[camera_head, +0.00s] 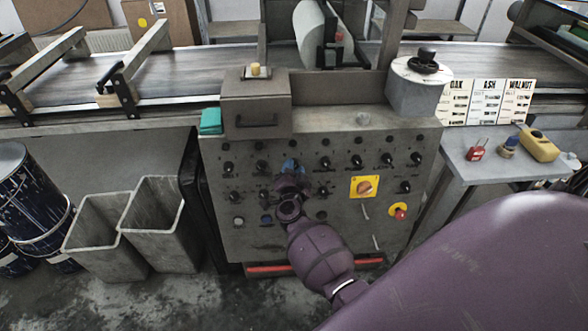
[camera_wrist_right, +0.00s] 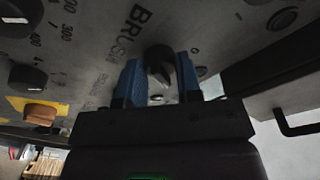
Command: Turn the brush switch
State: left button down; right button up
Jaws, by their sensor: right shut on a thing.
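The brush switch is a black knob (camera_wrist_right: 158,58) on the grey control panel (camera_head: 235,150). The printed word BRUSH shows beside it in the right wrist view. My right gripper (camera_head: 291,167) reaches up to the panel's upper knob rows. In the right wrist view its blue fingers (camera_wrist_right: 160,68) stand on either side of the knob and are shut on it. In the head view my gripper and wrist hide the switch, so its pointer direction cannot be read there. My left gripper is not in view.
Several black knobs surround the switch. An orange rotary switch (camera_head: 365,187) on a yellow plate and a red emergency button (camera_head: 399,211) sit to the right. A conveyor (camera_head: 190,75) runs behind; grey bins (camera_head: 152,222) stand left, a side table (camera_head: 487,172) right.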

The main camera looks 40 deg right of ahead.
dwell(0.4)
jog(key=o, duration=0.9)
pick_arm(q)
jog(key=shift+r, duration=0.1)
pick_arm(e)
jog(key=shift+a, duration=0.1)
pick_arm(q)
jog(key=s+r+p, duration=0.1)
jog(key=p, duration=0.2)
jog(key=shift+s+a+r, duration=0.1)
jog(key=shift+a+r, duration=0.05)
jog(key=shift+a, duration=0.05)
pick_arm(e)
jog(key=v, duration=1.1)
jog(key=shift+r, duration=0.1)
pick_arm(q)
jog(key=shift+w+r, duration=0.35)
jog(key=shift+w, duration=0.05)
pick_arm(e)
jog(key=shift+w, duration=0.1)
